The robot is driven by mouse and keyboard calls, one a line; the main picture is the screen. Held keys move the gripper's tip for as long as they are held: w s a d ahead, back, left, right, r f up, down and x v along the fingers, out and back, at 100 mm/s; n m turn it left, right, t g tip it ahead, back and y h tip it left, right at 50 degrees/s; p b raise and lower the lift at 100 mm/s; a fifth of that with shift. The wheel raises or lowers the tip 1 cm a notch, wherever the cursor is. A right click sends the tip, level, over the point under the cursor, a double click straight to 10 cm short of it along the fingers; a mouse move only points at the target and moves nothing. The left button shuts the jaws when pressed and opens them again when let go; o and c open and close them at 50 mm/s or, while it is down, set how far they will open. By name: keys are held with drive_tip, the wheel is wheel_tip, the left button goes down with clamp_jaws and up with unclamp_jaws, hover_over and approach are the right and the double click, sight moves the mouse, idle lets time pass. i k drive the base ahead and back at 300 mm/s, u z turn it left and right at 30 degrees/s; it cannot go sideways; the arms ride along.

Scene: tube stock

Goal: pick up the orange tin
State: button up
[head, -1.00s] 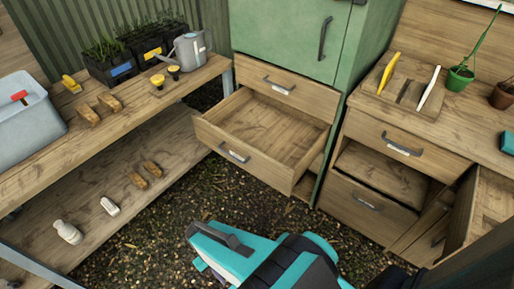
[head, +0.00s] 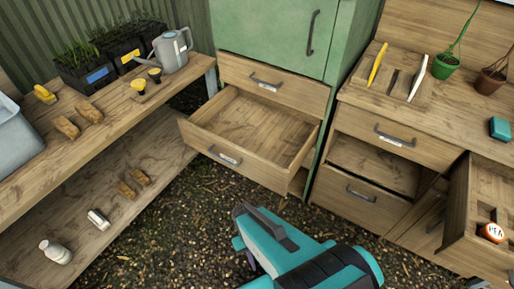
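The orange tin (head: 492,232) shows at the right edge in the head view. It is a small round thing with a white label and dark lettering. It sits inside the open drawer (head: 459,208) of the right-hand bench. My gripper (head: 252,238), at the end of my teal and dark arm, is low in the middle of the view, over the ground. It is well left of the tin and apart from it. I cannot make out whether its fingers are open or shut.
An empty wooden drawer (head: 213,152) stands pulled out under the green cabinet (head: 262,38). The right bench top (head: 440,112) holds hand tools, pots and a teal block (head: 500,128). A two-level shelf bench (head: 85,180) stands at left. Gravel ground (head: 190,235) lies between.

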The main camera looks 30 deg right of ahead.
sight(493, 232)
drive_tip(key=z, duration=0.3)
drive_tip(key=k, duration=1)
drive_tip(key=u, duration=0.1)
drive_tip(key=i, duration=0.95)
drive_tip(key=z, duration=0.1)
drive_tip(key=k, duration=0.35)
drive_tip(key=z, duration=0.05)
